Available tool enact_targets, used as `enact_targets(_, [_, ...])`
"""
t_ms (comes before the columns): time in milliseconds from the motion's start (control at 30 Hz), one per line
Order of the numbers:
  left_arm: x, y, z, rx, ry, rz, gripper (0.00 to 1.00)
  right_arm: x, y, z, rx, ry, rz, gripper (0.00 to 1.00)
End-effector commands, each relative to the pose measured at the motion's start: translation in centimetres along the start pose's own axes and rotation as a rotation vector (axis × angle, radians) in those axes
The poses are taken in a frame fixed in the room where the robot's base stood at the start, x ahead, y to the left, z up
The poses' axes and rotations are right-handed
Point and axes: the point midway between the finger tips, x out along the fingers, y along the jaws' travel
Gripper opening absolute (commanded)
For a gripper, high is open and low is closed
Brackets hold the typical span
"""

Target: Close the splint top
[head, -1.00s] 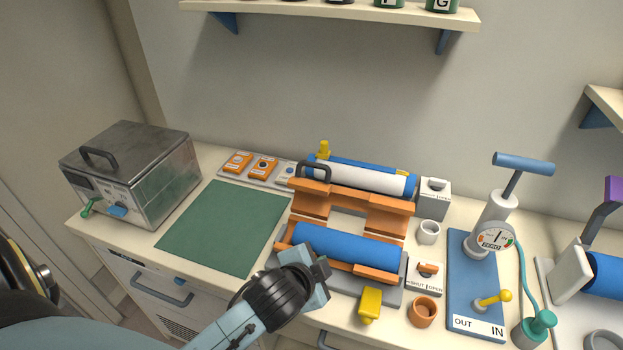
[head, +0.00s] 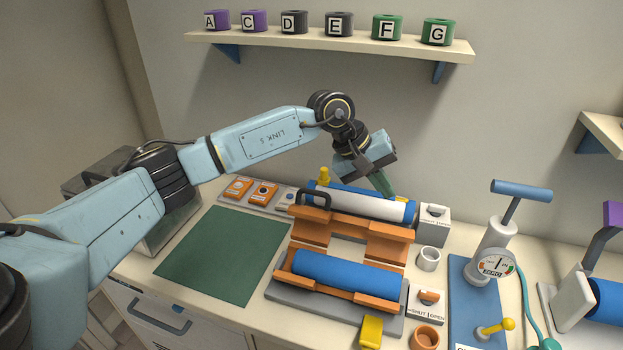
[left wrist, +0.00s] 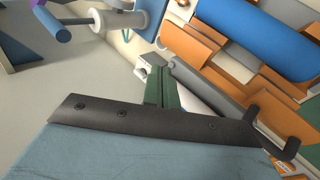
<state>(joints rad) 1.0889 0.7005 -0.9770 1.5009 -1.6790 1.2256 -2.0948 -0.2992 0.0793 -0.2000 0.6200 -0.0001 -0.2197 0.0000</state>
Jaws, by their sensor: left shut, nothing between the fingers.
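The splint stands on the bench as an orange frame with a blue roll (head: 345,270) lying in its lower front part. Its orange top (head: 352,224) stands open at the back, with a blue and white padded piece (head: 362,204) behind it and a dark handle (head: 313,192) at its left end. My left gripper (head: 384,186) is shut and empty, its green fingers pointing down at the back of the top, near its right end. In the left wrist view the fingers (left wrist: 160,88) are close to the top's back edge; I cannot tell whether they touch. My right gripper is not in view.
A shelf (head: 330,42) with labelled jars hangs above. A white switch block (head: 432,222), a cup (head: 428,259) and a hand pump (head: 494,250) stand to the right. A bare green mat (head: 222,255) lies left. A metal box (head: 95,180) is partly hidden behind my left arm.

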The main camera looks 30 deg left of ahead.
Motion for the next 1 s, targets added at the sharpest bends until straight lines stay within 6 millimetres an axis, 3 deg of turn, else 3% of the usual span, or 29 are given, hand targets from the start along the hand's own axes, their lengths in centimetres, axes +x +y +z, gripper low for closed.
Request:
enact_targets(33, [-2.5, -2.0, -2.4, 0.077, 0.056, -0.128, 0.00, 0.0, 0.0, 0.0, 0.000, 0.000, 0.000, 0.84])
enact_targets(133, [-6.8, -5.5, -5.5, 0.181, 0.110, -0.350, 0.00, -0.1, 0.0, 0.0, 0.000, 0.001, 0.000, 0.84])
enact_targets(233, [-10.2, -7.8, -7.2, 0.230, 0.128, -0.499, 0.00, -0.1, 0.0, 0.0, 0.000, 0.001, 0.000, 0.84])
enact_targets(367, [-12.3, -9.3, -8.0, 0.251, 0.129, -0.594, 0.00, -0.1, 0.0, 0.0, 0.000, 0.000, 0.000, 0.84])
enact_targets(467, [-12.0, -10.0, -8.3, 0.254, 0.126, -0.610, 0.00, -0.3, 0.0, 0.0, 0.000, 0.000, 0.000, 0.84])
enact_targets(933, [-4.6, -14.7, -9.9, 0.252, 0.124, -0.605, 0.00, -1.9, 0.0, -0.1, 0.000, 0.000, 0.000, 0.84])
enact_targets(1000, [-4.7, -14.8, -9.4, 0.256, 0.127, -0.604, 0.00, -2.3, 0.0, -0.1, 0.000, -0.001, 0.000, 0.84])
